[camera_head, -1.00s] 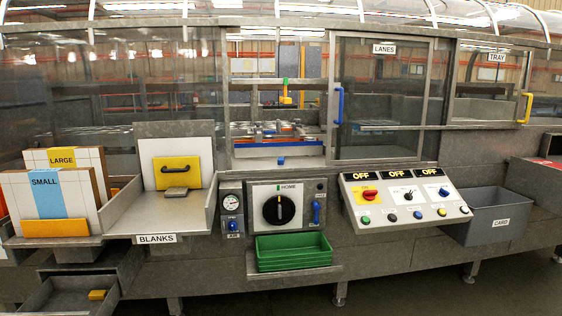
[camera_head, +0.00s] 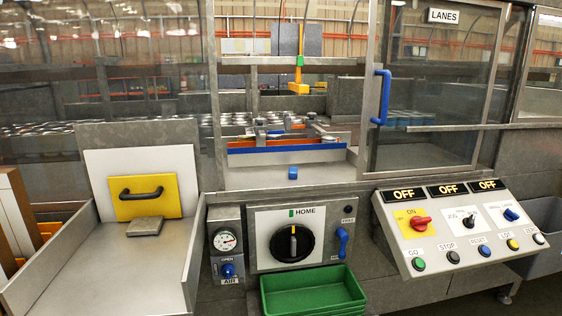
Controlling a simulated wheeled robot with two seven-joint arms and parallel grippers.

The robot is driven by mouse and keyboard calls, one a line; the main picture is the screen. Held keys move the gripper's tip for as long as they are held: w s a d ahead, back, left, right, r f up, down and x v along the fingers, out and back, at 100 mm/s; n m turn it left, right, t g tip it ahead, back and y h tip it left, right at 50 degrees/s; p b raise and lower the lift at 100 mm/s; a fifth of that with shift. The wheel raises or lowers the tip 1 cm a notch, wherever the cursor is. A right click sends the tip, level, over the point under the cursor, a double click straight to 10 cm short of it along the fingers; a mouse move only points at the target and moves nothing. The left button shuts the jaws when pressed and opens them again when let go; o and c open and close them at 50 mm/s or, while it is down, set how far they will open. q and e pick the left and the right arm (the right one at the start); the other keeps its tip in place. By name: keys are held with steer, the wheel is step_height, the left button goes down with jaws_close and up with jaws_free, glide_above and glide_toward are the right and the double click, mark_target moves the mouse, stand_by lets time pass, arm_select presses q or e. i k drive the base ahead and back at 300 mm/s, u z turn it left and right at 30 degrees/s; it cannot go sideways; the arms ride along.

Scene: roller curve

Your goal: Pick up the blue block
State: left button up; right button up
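A small blue block (camera_head: 293,173) sits on the grey ledge inside the open window of the machine, just in front of a long blue-edged bar. It stands above the panel with the black HOME dial. Neither of my grippers shows in the head view.
A glass door with a blue handle (camera_head: 381,97) stands right of the opening. A green bin (camera_head: 313,292) sits below the HOME dial (camera_head: 292,243). A sloped control panel (camera_head: 461,227) juts out at right, and the blanks tray (camera_head: 87,264) at left. A yellow-orange part (camera_head: 298,88) hangs in the opening.

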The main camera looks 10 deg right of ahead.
mark_target(293, 170)
steer(key=i, duration=1.55)
steer(key=u, duration=0.05)
